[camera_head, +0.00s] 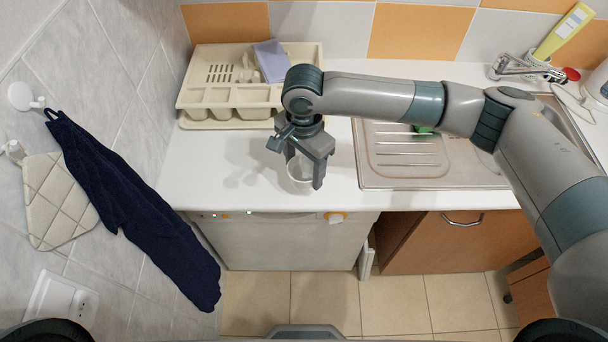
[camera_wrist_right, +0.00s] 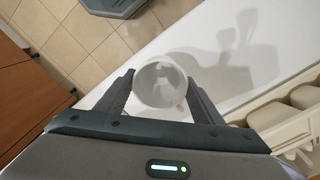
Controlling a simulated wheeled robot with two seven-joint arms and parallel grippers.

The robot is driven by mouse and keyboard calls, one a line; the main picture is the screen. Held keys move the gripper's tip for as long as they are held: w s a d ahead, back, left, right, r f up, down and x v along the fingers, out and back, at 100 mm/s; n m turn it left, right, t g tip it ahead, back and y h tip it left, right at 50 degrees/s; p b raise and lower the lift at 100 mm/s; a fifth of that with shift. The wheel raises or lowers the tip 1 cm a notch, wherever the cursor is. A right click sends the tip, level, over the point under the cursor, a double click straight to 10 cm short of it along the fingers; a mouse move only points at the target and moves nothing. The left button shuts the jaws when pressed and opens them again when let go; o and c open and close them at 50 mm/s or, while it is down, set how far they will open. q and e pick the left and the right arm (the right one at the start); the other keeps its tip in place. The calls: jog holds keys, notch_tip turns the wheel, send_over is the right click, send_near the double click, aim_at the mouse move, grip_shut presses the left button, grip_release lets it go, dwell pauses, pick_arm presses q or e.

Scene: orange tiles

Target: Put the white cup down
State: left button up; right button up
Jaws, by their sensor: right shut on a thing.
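The white cup (camera_head: 299,171) is between the fingers of my right gripper (camera_head: 304,178), over the white counter left of the sink. In the right wrist view the cup (camera_wrist_right: 160,84) shows as a round, pale shape, with the fingers of my right gripper (camera_wrist_right: 160,92) on both sides of it. My right gripper is shut on the cup. The fingers hide part of the cup in the head view. I cannot tell whether its base touches the counter. My left gripper is not in view.
A cream dish rack (camera_head: 222,97) with a purple packet (camera_head: 271,60) stands at the back of the counter (camera_head: 215,172). A metal sink (camera_head: 375,170) lies to the right. A dark blue towel (camera_head: 125,200) hangs on the left wall. The counter around the cup is clear.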

aim_at(304, 177)
notch_tip(304, 177, down, 3)
jog(key=shift+f+p, duration=0.15)
jog(key=shift+p, duration=0.75)
jog(key=shift+f, duration=0.3)
jog(key=o, duration=1.1)
jog(key=shift+f, duration=0.1)
jog(key=shift+o, duration=0.2)
jog(key=shift+r, duration=0.2)
notch_tip(304, 177, up, 12)
jog(key=b, duration=0.3)
jog(key=shift+a+f, duration=0.1)
jog(key=shift+f, duration=0.05)
